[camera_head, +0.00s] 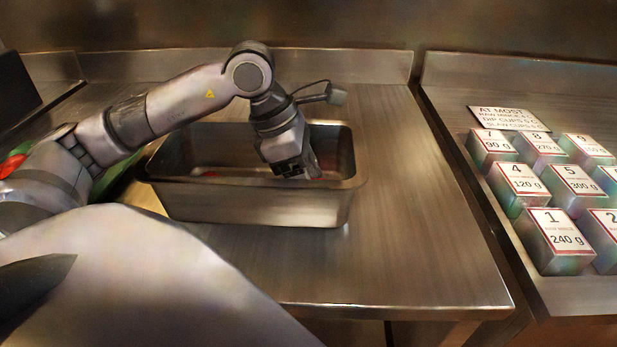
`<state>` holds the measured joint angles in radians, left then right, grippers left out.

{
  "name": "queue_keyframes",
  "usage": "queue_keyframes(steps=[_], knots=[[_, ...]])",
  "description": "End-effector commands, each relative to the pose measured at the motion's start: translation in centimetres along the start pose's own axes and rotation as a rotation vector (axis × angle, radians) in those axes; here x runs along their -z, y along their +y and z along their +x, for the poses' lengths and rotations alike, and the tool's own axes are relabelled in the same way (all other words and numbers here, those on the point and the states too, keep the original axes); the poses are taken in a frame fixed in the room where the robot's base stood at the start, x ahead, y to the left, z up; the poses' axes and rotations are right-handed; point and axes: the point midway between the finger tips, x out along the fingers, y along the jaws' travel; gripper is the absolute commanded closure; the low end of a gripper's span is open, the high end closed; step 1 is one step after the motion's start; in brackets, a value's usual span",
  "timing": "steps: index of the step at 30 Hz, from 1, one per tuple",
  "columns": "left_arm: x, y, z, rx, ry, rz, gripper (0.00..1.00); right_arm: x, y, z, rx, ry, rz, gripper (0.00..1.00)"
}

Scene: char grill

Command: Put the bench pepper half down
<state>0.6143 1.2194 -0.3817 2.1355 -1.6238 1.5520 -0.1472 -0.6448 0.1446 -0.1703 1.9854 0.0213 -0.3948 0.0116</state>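My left gripper (303,171) reaches down inside a deep steel pan (255,203) on the steel bench. Its fingertips are low behind the pan's near wall and small in the view, so I cannot tell if they are open or shut. A small patch of red shows in the pan beside the fingers, and I cannot make out whether it is a pepper half. Red and green things (14,160) show at the left edge, mostly hidden behind my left arm. My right gripper is not in view.
The steel bench (400,220) is clear to the right of the pan. Beyond a gap, a second bench on the right holds several numbered weight-labelled boxes (556,240) and a printed sign (507,118). A dark box (15,90) stands at the far left.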

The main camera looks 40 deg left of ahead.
Motion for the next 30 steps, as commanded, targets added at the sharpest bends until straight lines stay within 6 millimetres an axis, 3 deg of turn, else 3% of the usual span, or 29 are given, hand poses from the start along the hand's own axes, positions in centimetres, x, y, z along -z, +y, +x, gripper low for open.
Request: queue_keyframes(steps=[3,4,6,19,30], knots=[[0.2,0.0,0.4,0.0,0.0,0.0,0.71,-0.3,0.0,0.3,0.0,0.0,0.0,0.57],[0.1,0.0,0.4,0.0,0.0,0.0,0.38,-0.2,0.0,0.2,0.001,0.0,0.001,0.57],[0.1,0.0,0.2,0.0,0.0,0.0,0.16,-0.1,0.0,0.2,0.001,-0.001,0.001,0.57],[-0.1,0.1,-0.5,-0.002,-0.001,0.0,0.16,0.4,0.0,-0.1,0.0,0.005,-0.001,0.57],[-0.1,0.1,-8.3,-0.005,-0.003,-0.001,0.16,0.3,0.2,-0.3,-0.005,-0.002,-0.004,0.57]])
